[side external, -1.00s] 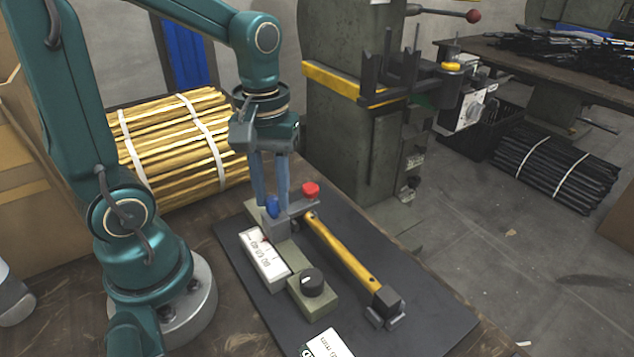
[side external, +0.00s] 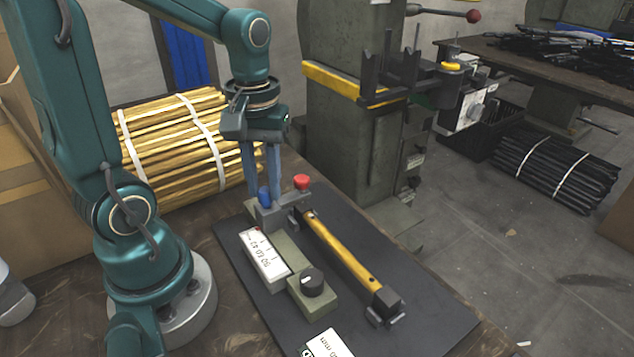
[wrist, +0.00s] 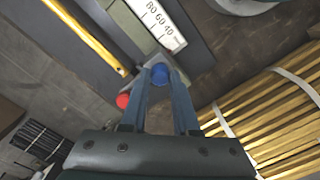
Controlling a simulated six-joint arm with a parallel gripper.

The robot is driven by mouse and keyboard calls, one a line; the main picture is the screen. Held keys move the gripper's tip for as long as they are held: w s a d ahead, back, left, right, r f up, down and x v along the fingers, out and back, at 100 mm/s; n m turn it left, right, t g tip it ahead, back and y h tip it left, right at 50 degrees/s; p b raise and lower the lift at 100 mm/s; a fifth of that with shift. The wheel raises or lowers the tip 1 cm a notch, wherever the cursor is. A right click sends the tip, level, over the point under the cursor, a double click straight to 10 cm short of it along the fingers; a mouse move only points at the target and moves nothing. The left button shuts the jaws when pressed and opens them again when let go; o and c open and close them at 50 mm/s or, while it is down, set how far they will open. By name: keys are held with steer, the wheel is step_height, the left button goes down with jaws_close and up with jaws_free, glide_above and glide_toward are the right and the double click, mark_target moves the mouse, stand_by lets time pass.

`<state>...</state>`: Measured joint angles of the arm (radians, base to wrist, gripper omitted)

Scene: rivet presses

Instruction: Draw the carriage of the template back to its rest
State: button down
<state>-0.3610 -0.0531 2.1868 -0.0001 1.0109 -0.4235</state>
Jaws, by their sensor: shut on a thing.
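The template lies on a dark mat (side external: 420,315). Its grey carriage (side external: 270,216) carries a blue knob (side external: 265,196) and an arm with a red knob (side external: 302,182). My gripper (side external: 264,197) points down with its two blue fingers shut on the blue knob, which also shows between the fingertips in the wrist view (wrist: 160,74). The carriage sits near the far end of the olive rail (side external: 292,256), beside the white scale (side external: 264,254). A yellow bar (side external: 340,250) lies alongside, its near end at a black block (side external: 386,302).
A bundle of yellow bars (side external: 175,150) lies behind my gripper. A green press (side external: 350,130) stands beyond the table edge. A black dial (side external: 312,283) sits on the template's near end, and a white label (side external: 328,345) lies on the mat.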

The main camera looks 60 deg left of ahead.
steer(key=shift+a, duration=2.55)
steer(key=c, duration=0.7)
jaws_free()
steer(key=shift+o, duration=0.2)
steer(key=shift+d, duration=0.1)
step_height(320, 180, up, 5)
steer(key=shift+r, duration=0.1)
